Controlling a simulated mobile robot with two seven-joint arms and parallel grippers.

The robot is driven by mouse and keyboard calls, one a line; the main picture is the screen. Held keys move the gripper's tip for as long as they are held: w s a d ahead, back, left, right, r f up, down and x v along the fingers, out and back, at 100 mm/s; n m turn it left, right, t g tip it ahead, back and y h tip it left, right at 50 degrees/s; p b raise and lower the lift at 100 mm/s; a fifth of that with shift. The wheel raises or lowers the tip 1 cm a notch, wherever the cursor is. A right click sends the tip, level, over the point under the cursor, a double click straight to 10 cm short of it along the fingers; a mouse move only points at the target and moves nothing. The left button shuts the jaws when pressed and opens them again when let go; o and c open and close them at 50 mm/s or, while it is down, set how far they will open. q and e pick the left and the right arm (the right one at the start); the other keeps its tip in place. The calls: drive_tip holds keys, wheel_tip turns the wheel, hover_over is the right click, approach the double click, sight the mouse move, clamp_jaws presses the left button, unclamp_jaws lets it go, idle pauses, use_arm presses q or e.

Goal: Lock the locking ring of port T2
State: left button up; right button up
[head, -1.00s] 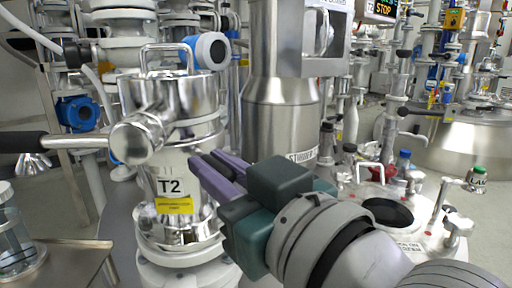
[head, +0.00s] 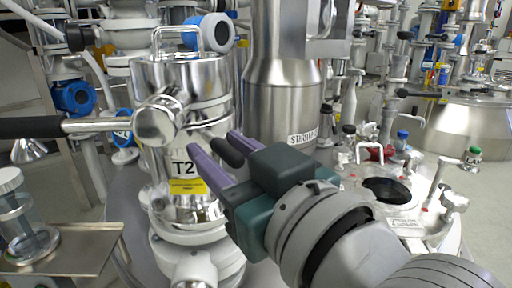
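Port T2 (head: 184,168) is an upright steel cylinder with a T2 label and a yellow sticker, left of centre. A chrome locking ring (head: 208,128) runs around it below the polished lid (head: 195,72), which has a bar handle on top. A chrome knob with a long black-gripped lever (head: 30,127) points left from the port. My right gripper (head: 212,140) is at the port's right side, with its purple fingers apart. A short dark grip (head: 226,151) lies between them, with a visible gap to the left finger. Whether it touches the other finger is unclear. My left gripper is not in view.
A large steel vessel (head: 280,100) stands just behind the gripper. A steel lid with a dark opening (head: 388,190) and several small fittings is at right. A metal side table (head: 70,252) with a glass vessel (head: 28,235) is at lower left.

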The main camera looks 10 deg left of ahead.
drive_tip(key=shift+d, duration=0.15)
drive_tip(key=shift+s+d, duration=0.15)
drive_tip(key=shift+s, duration=0.05)
drive_tip(key=p+v, duration=0.3)
drive_tip(key=v, duration=0.6)
drive_tip(key=shift+s+p, duration=0.15)
drive_tip(key=shift+p, duration=0.2)
drive_tip(key=shift+d, duration=0.1)
drive_tip(key=s+d+r+m+g+h+p, duration=0.2)
drive_tip(key=s+d+r+g+h+p, duration=0.25)
drive_tip(key=r+p, duration=0.85)
drive_tip(key=s+d+r+m+g+h+p, duration=0.25)
drive_tip(key=s+d+r+p, duration=0.45)
drive_tip(key=p, duration=1)
drive_tip(key=s+d+r+m+g+h+p, duration=0.3)
drive_tip(key=d+r+p, duration=0.4)
drive_tip(key=r+p, duration=0.75)
wheel_tip(320, 180, up, 35)
drive_tip(key=h+p, duration=0.1)
drive_tip(key=p, duration=3.5)
drive_tip(key=shift+d+r+n, duration=0.2)
drive_tip(key=shift+d+n, duration=0.1)
drive_tip(key=shift+n, duration=0.05)
